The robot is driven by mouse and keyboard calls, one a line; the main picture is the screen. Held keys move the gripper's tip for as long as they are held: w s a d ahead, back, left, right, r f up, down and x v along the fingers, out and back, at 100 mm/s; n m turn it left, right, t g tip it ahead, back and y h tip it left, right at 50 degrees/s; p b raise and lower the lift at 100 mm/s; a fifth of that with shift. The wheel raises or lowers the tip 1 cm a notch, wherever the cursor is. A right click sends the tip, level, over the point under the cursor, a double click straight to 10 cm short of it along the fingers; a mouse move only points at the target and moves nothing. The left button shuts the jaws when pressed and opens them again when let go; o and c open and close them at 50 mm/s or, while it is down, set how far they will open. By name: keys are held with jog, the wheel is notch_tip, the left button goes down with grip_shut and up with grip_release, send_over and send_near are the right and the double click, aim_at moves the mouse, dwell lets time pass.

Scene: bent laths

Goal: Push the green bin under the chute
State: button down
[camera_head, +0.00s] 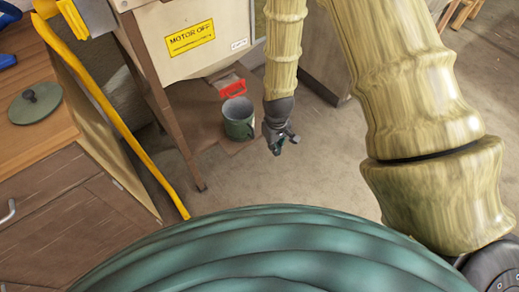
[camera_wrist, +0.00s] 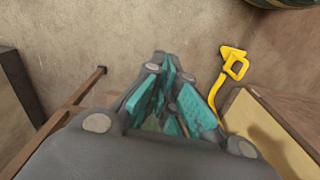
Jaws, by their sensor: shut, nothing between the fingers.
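The green bin (camera_head: 239,119) is a small, dark green, open-topped container. No chute can be clearly made out. My gripper (camera_head: 281,140) hangs to the right of the bin, low and pointing down, with a small gap seeming to lie between them. Its teal fingers (camera_wrist: 165,105) are shut and empty in the wrist view. The bin cannot be made out there.
A wooden cabinet (camera_head: 85,190) with a green knobbed lid (camera_head: 36,103) on top stands at the left. A yellow bar (camera_head: 125,130) slants down beside it; its yellow hooked end (camera_wrist: 236,66) seems to show in the wrist view. A brown leg (camera_head: 175,130) stands left of the bin. Floor right of my gripper is clear.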

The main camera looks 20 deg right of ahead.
jog(key=w+f+n+b, duration=0.1)
jog(key=w+b, duration=0.6)
notch_tip(320, 180, down, 11)
jog(key=b, duration=0.3)
jog(key=shift+w+a+r+b, duration=0.2)
jog(key=shift+w+a, duration=0.15)
jog(key=shift+w, duration=0.35)
jog(key=shift+w+a+r+b, duration=0.15)
jog(key=shift+w+a, duration=0.2)
jog(key=shift+w, duration=0.35)
jog(key=shift+w+a+r+b, duration=0.1)
jog(key=shift+w+a+b, duration=0.2)
jog(key=shift+w, duration=0.4)
